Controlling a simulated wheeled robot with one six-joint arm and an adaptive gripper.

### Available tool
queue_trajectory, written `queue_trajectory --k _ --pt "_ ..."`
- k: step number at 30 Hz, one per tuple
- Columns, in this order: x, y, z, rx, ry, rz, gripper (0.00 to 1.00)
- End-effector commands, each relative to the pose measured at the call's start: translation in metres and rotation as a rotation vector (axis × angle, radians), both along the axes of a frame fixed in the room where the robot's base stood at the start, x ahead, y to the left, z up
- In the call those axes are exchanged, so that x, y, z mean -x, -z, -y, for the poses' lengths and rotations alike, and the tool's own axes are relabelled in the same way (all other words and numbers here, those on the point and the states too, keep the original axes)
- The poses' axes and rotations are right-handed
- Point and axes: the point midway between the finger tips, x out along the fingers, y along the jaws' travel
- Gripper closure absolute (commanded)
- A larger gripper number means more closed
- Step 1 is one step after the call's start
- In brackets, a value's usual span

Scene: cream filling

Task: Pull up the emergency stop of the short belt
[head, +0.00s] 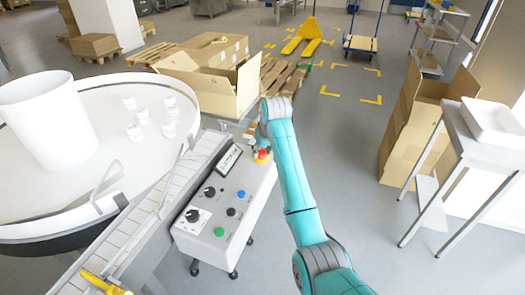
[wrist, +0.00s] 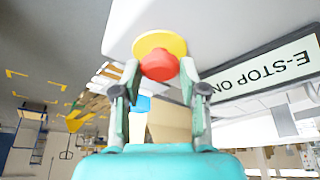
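The emergency stop is a red button (wrist: 158,66) on a yellow round base (wrist: 158,43), set on the pale control box. In the head view the red button (head: 262,154) shows at the box's upper right corner, beside the display. My gripper (wrist: 160,70) reaches the button with one finger on each side. A small gap seems to show between each finger and the button, so it looks open around it. The display (wrist: 268,70) reads "E-STOP ON", upside down in the wrist view. In the head view my arm hides most of the gripper.
The control box (head: 220,212) also carries black knobs and blue, white and green buttons. A belt (head: 150,215) runs along its left, beside a round white table (head: 85,170). An open carton (head: 215,85) stands behind.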

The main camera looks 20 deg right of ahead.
Motion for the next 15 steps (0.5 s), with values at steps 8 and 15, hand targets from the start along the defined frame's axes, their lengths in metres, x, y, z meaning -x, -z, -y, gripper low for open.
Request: queue_trajectory --k 8,15 --pt "0.000 -0.006 0.000 0.000 0.000 0.002 1.00" --pt "0.000 -0.021 0.000 0.000 0.000 0.002 1.00"
